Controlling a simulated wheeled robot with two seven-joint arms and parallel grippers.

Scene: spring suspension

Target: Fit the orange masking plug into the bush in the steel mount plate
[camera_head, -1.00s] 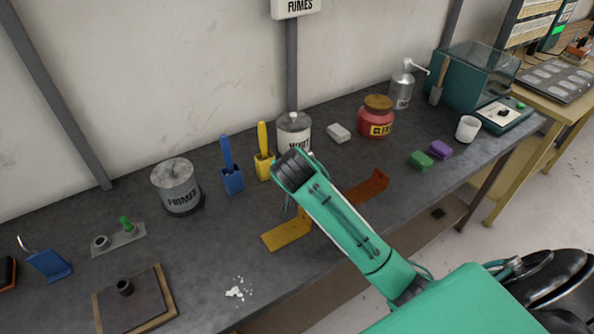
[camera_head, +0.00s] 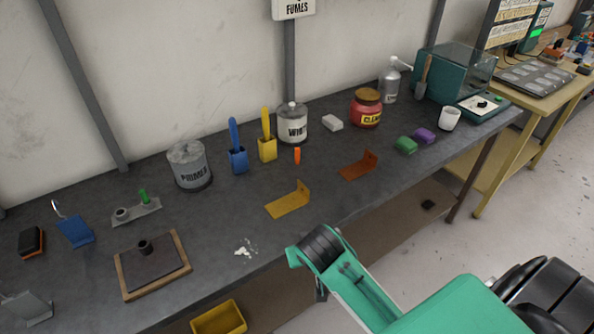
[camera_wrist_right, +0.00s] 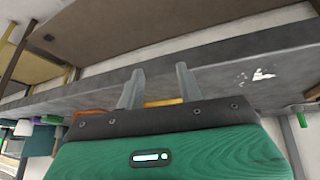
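The small orange plug (camera_head: 297,156) stands upright on the grey bench, in front of the white-labelled tin. A grey steel plate (camera_head: 150,207) lies at the left, with an open round bush (camera_head: 122,214) and a green plug (camera_head: 144,197) standing in it. A second dark bush (camera_head: 145,247) stands on a dark plate on a wooden board. My right gripper (camera_head: 320,290) is in front of the bench's front edge, far from the plug, mostly hidden by its wrist. In the right wrist view its two fingers (camera_wrist_right: 158,86) are apart with nothing between them. My left gripper is not in view.
A yellow bracket (camera_head: 289,202) and an orange-brown bracket (camera_head: 358,167) lie near the front edge. White crumbs (camera_head: 246,249) lie near the wooden board (camera_head: 183,267). Tins and brush holders line the back; the primer tin (camera_head: 189,166) stands between plate and plug. A yellow bin (camera_head: 219,319) is below.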

